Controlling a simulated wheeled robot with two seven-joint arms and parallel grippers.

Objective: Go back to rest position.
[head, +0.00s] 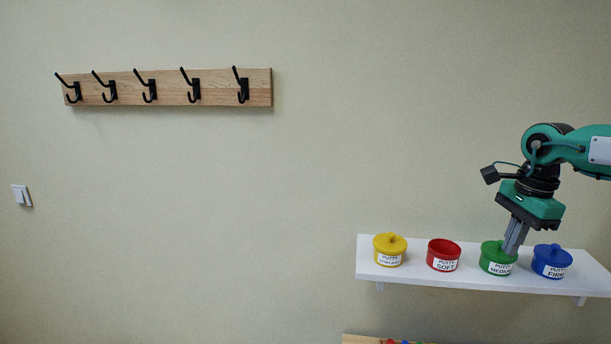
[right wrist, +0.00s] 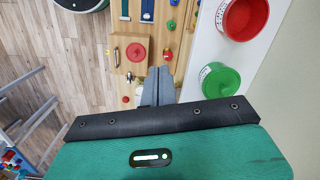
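My right gripper (head: 514,246) is in the right part of the head view, pointing down, its fingertips overlapping the green pot in the picture. In the right wrist view its two grey fingers (right wrist: 158,86) lie close together with nothing between them. They are to the side of the green pot (right wrist: 220,80), in front of the shelf and apart from the pot. My left gripper is not in view.
A white wall shelf (head: 370,264) holds a yellow pot (head: 390,250), a red pot (head: 443,255) with no lid, a green pot (head: 497,258) and a blue pot (head: 552,261). A wooden board (right wrist: 125,75) with colored parts is below. A hook rail (head: 215,88) hangs left.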

